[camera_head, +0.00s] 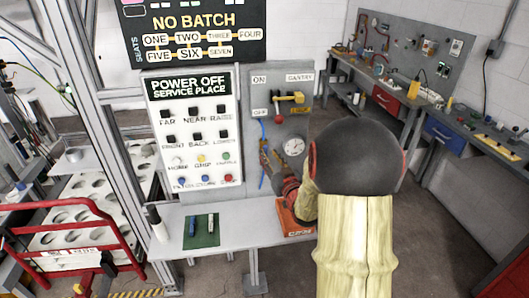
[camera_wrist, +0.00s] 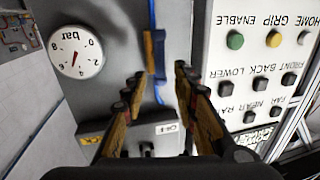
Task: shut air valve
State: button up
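The air valve (camera_wrist: 153,52) seems to be the small brass-and-blue fitting on the blue hose, beside the pressure gauge (camera_wrist: 75,52) on the grey panel. The wrist view is upside down. My gripper (camera_wrist: 160,85) is open and empty, with its two fingers spread before the panel and the valve showing beyond the gap between their tips. I cannot tell whether either finger touches it. In the head view my gripper (camera_head: 270,160) is at the lower panel, left of the gauge (camera_head: 293,147), and the valve is not clear there.
A yellow handle (camera_head: 290,97) and a red knob (camera_head: 278,119) sit higher on the grey panel. A white button board (camera_head: 192,195) adjoins its left side. A shelf (camera_head: 232,235) below bears a green mat (camera_head: 202,241) and an orange box (camera_head: 290,222).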

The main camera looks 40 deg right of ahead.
aim_at(266, 151)
jog(key=shift+x, duration=2.35)
jog(key=c, duration=0.4)
jog(key=c, duration=0.3)
grip_shut()
